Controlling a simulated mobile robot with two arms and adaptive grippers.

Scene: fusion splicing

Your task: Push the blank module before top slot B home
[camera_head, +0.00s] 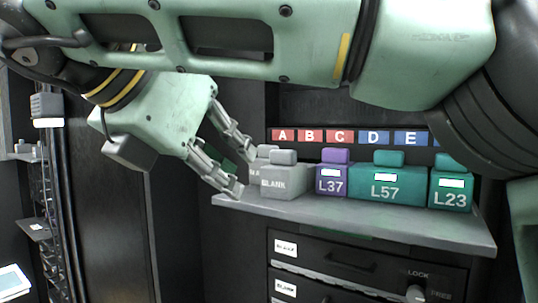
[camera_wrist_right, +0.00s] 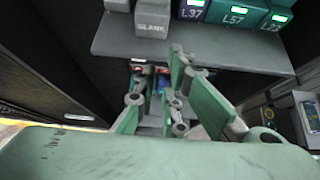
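A grey module marked BLANK (camera_head: 282,181) stands upright on the grey shelf (camera_head: 370,220), below label B, left of the purple L37 module. It also shows at the top of the right wrist view (camera_wrist_right: 152,20). A second grey blank module (camera_head: 255,166) stands left of it, partly hidden by a finger in the head view. My right gripper (camera_head: 243,173) reaches in from the left of the modules, its fingers apart and empty, close to the blank modules. Whether a fingertip touches one is unclear. In the right wrist view its fingers (camera_wrist_right: 158,88) are also apart. My left gripper is not seen.
The purple L37 module (camera_head: 331,179), the wide green L57 module (camera_head: 386,186) and the green L23 module (camera_head: 451,189) stand to the right. A row of red and blue slot labels (camera_head: 338,136) runs behind. Drawers with a lock knob (camera_head: 415,293) lie below the shelf.

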